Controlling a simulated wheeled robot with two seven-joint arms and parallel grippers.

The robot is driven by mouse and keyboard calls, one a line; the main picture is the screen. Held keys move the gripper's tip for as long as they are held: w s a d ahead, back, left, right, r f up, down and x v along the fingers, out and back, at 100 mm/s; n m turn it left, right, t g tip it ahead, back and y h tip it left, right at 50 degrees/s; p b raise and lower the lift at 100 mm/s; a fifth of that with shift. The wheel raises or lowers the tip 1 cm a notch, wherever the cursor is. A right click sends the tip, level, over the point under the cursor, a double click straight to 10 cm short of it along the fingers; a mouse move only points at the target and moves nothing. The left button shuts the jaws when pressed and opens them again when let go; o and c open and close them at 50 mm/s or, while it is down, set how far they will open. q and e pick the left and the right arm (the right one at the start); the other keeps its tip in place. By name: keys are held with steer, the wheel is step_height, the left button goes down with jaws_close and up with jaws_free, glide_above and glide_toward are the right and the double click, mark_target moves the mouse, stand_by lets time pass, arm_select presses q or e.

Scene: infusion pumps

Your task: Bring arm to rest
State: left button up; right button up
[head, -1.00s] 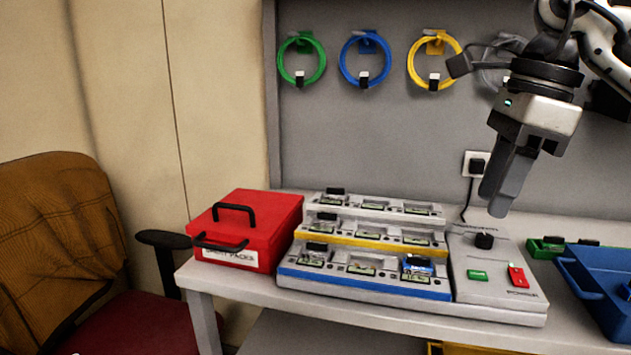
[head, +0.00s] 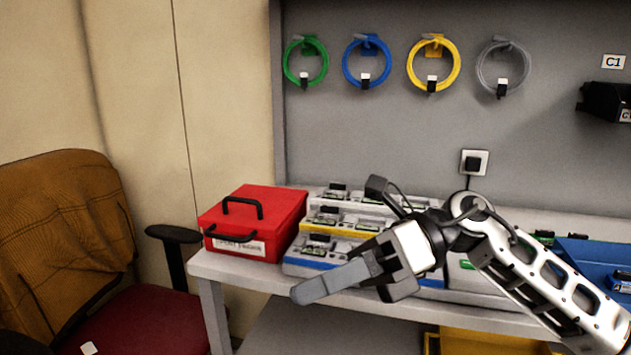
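My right arm (head: 545,275) comes in from the lower right. Its gripper (head: 312,290) points left and slightly down, in front of the stepped pump rack and the table's front edge. The grey fingers are seen side-on and overlap, so I cannot tell whether they are open or shut. No object shows at the fingertips. The stepped rack (head: 303,268) with blue, yellow and white tiers is partly hidden behind the gripper and wrist. My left gripper is not in view.
A red box (head: 275,226) with black handles stands left of the rack on the grey table (head: 212,266). A blue tray (head: 585,255) is at the right. Green, blue, yellow and grey cable loops (head: 503,68) hang on the back wall. An office chair (head: 65,230) stands at left.

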steer(key=w+d+f+n+t+h, duration=0.1)
steer(key=d+f+n+t+h, duration=0.15)
steer(key=f+n+t, duration=0.5)
steer(key=w+d+f+n+t+h+p, duration=0.1)
steer(key=w+d+f+n+t, duration=0.15)
steer(key=n+t, duration=0.9)
steer(key=w+d+f+n+t+h, duration=0.1)
steer(key=d+f+n+t+h, duration=0.3)
steer(key=n, duration=1)
steer(key=s+d+f+m+g+h, duration=0.2)
steer(key=s+f, duration=0.4)
steer(key=f, duration=0.3)
steer(key=s+d+f+m+g+h, duration=0.2)
steer(key=s+f+m+g, duration=0.2)
steer(key=f, duration=0.6)
steer(key=s+m, duration=0.2)
steer(key=s, duration=0.1)
steer(key=shift+s+d+m+g+p, duration=0.2)
steer(key=shift+m+g+p, duration=0.2)
steer(key=shift+f, duration=0.1)
